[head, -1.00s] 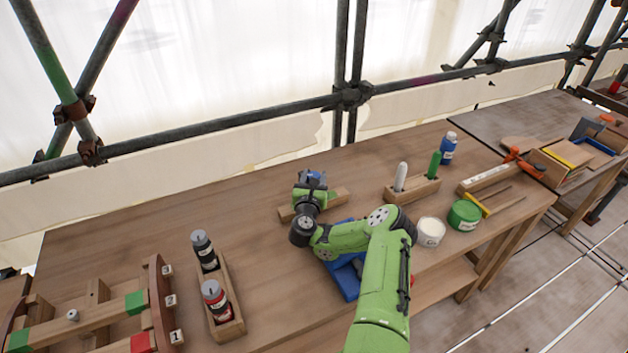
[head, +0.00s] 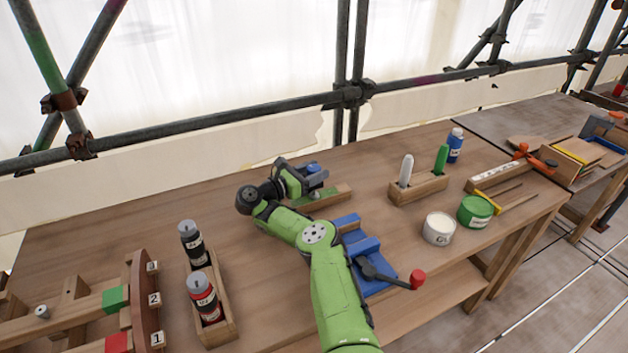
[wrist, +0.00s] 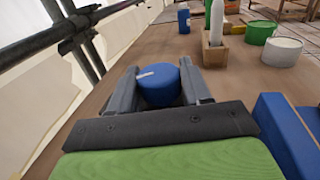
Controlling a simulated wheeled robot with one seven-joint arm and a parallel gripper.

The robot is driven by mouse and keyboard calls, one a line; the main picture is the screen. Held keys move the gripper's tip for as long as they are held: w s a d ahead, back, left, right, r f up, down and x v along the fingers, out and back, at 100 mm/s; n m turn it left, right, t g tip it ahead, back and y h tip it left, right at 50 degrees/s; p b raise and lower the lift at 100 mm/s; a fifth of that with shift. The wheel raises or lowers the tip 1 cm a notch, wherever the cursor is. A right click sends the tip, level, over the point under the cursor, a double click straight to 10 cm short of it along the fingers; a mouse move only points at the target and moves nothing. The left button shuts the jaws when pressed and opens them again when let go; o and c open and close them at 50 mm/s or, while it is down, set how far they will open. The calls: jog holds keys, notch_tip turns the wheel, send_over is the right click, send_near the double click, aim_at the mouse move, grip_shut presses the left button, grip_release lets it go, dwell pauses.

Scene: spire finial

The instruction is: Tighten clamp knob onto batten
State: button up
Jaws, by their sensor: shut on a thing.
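A blue round knob (wrist: 158,86) sits between the two grey fingers of my gripper (wrist: 162,92) in the wrist view. A pale mark shows on its top. My gripper (head: 314,178) is shut on the knob, whose blue top (head: 313,167) also shows in the head view. They are over a low wooden batten (head: 338,193) with a green section, lying on the bench. My gripper hides part of the batten, and I cannot tell how the knob meets it.
A blue vise (head: 362,245) with a red-ended handle (head: 416,279) stands right of my arm. Two bottles stand in a wooden rack (head: 228,318) at left. A wooden holder (head: 418,190), white tub (head: 439,229) and green tub (head: 474,211) are at right. Scaffold tubes run behind the bench.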

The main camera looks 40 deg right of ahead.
aim_at(308, 174)
jog(key=shift+m+g+b, duration=0.4)
jog(key=shift+g, duration=0.2)
jog(key=o, duration=1)
jog(key=shift+a+r, duration=0.1)
jog(key=shift+w+a+r+p, duration=0.1)
jog(key=shift+a+p, duration=0.25)
jog(key=shift+p, duration=0.55)
jog(key=a+p, duration=0.1)
jog(key=a, duration=0.1)
jog(key=a+p, duration=0.2)
jog(key=w+a+p, duration=0.1)
jog(key=a, duration=0.1)
jog(key=shift+a+p, duration=0.1)
jog(key=shift+p, duration=0.25)
jog(key=shift+a, duration=0.1)
